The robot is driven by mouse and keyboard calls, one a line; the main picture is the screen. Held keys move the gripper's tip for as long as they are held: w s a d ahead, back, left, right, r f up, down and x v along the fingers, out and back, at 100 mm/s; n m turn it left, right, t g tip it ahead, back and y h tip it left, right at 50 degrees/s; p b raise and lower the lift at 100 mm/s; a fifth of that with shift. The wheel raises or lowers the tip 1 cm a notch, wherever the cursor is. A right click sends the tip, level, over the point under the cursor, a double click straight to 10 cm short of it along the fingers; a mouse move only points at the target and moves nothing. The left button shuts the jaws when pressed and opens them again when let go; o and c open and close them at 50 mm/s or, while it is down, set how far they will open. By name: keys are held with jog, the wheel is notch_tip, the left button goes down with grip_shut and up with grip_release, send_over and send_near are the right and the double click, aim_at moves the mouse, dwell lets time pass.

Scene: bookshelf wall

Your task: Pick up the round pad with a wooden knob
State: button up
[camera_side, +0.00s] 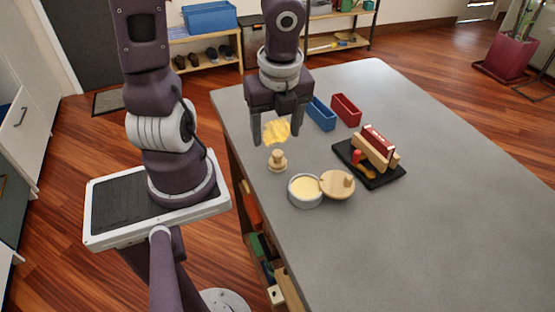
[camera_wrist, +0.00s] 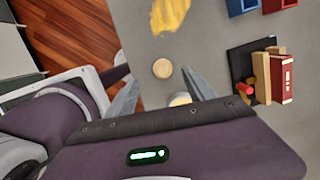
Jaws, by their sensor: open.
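The round pad with a wooden knob (camera_side: 277,163) sits on the grey table near its left edge, knob up. In the wrist view the pad (camera_wrist: 162,68) shows from above, between and slightly beyond the fingertips. My gripper (camera_side: 277,138) is open and empty, pointing down above the table, just behind the pad in the side view. Both fingers of my gripper (camera_wrist: 161,77) show in the wrist view, wide apart. A yellow patch (camera_side: 276,130) lies on the table, seen between the fingers; it also shows in the wrist view (camera_wrist: 170,15).
A round tin (camera_side: 305,203) with pale yellow contents stands in front of the pad, a wooden lid (camera_side: 337,187) against its right side. A black tray (camera_side: 385,182) holds a red-and-wood block. Blue (camera_side: 321,116) and red (camera_side: 346,111) bins stand behind. The table's right side is clear.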

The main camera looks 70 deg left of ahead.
aim_at(277, 153)
jog(key=shift+w+f+m+h, duration=0.15)
jog(key=shift+f+m+h, duration=0.15)
jog(key=shift+m, duration=0.4)
jog(key=shift+d+f, duration=0.1)
jog(key=shift+f, duration=0.2)
jog(key=f, duration=0.6)
jog(key=shift+w+a+f, duration=0.1)
jog(key=shift+a+f, duration=0.15)
jog(key=shift+a, duration=0.1)
grip_shut()
jog(key=shift+r, duration=0.15)
notch_tip(277, 153, up, 8)
jog(key=shift+a+r, duration=0.15)
jog(key=shift+r, duration=0.75)
